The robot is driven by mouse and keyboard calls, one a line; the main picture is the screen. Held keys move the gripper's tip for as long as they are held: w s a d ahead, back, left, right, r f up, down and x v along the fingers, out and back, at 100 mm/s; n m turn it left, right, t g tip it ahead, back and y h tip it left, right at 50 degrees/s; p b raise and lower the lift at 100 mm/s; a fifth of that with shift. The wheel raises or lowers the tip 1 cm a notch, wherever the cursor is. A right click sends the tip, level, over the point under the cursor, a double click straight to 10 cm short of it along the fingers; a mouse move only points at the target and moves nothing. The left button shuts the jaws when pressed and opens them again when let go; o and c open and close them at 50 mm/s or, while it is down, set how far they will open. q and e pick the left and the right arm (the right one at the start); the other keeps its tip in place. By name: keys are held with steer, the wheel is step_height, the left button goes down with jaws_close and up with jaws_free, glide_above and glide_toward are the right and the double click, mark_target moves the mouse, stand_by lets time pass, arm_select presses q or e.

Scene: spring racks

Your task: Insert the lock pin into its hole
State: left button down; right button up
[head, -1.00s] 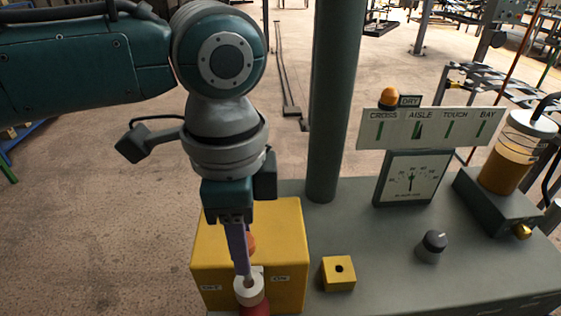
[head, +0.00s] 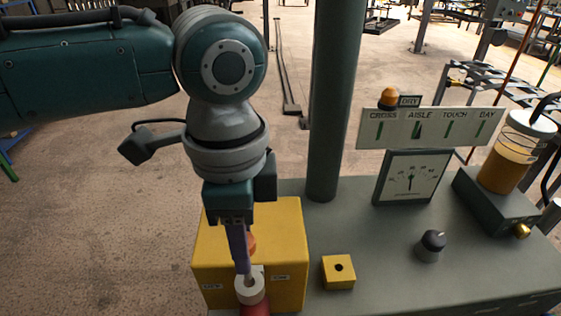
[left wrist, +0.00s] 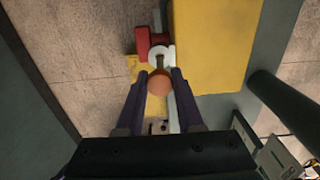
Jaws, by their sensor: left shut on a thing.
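My left gripper (head: 242,270) points down in front of the yellow box, its purple fingers closed around an orange ball-ended piece, which I take to be the lock pin (left wrist: 159,83). In the left wrist view the ball sits between the fingertips (left wrist: 160,76), with a short dark stem towards a white ring (left wrist: 154,51). In the head view the ball is partly hidden behind a finger, and the fingertips are just above the white ring (head: 250,294). I cannot tell whether the stem enters the ring. My right gripper is not in view.
The yellow box (head: 285,240) stands right behind the fingers. A red part (head: 257,309) lies under the white ring. A small yellow block (head: 338,283) with a dark hole sits to the right on the grey bench (head: 380,250). A green post (head: 335,100) rises behind; a gauge (head: 411,178) and knob (head: 432,241) stand farther right.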

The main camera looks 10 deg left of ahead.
mark_target(248, 276)
arm_select(q)
steer(key=shift+f+b, duration=2.25)
steer(key=shift+f, duration=1.05)
steer(key=shift+c, duration=2.3)
jaws_free()
step_height(248, 276, up, 10)
